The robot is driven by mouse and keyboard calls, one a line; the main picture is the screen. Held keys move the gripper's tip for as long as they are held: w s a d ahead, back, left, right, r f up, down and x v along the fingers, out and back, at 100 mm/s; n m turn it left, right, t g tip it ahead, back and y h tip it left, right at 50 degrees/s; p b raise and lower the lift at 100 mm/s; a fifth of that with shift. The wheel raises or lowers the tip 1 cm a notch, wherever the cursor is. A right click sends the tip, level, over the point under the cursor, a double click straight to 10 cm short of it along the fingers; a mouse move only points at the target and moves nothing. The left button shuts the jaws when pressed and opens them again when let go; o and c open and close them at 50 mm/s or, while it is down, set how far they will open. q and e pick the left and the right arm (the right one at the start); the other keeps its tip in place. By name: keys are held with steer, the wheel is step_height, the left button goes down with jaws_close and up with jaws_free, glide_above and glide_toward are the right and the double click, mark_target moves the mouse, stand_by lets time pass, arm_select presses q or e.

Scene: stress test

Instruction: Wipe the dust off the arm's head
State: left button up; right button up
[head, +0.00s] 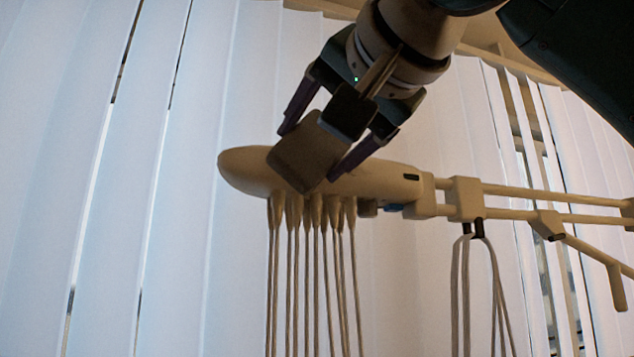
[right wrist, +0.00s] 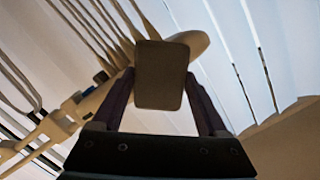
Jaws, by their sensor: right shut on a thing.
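The arm's head (head: 385,181) is a long, rounded beige body lying level across the middle of the head view. Several thin hoses hang from its underside. My right gripper (head: 310,154) comes down from above and is shut on a flat brownish block (head: 303,152), perhaps a wiping pad. The block overlaps the near side of the arm's head and hides part of it; I cannot tell if they touch. In the right wrist view the block (right wrist: 160,75) sits between the fingers, with the rounded end of the arm's head (right wrist: 196,41) behind it. No dust can be made out. My left gripper is not in view.
Beige rails (head: 540,191) run right from the arm's head, with a bracket (head: 466,198) and looped grey tubes (head: 462,290) hanging below. Hanging hoses (head: 318,265) fill the space under the head. White vertical blinds (head: 110,180) stand behind. The left side is free.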

steer(key=shift+p+x, duration=0.4)
steer(key=shift+x, duration=0.65)
steer(key=shift+d+r, duration=0.1)
steer(key=shift+d, duration=0.1)
